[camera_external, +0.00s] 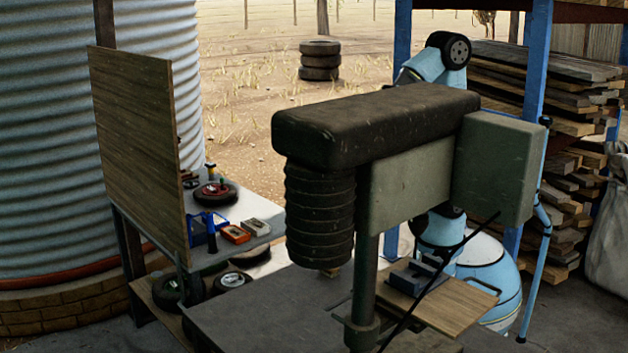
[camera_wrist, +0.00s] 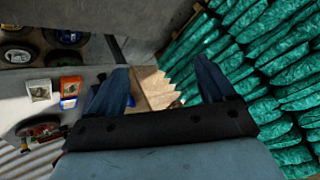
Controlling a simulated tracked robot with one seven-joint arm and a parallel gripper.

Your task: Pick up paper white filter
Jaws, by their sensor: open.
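A pale, whitish box-shaped piece, which looks like the paper white filter (camera_external: 256,227), lies on the grey workbench beside an orange box (camera_external: 235,233). In the wrist view the pale piece (camera_wrist: 39,91) is at the left, with the orange box (camera_wrist: 69,86) just right of it. My gripper (camera_wrist: 160,65) has its two blue fingers spread wide with nothing between them. It is off to the right of both boxes in the wrist view, not touching them. In the external view my gripper is hidden behind the drill press.
The drill press (camera_external: 375,125) stands large in front of my arm. A blue stand (camera_external: 209,226) and a small wheel (camera_external: 215,193) are on the bench (camera_external: 262,210), with an upright wooden board (camera_external: 140,145) along it. Green sacks (camera_wrist: 255,50) are stacked at right in the wrist view.

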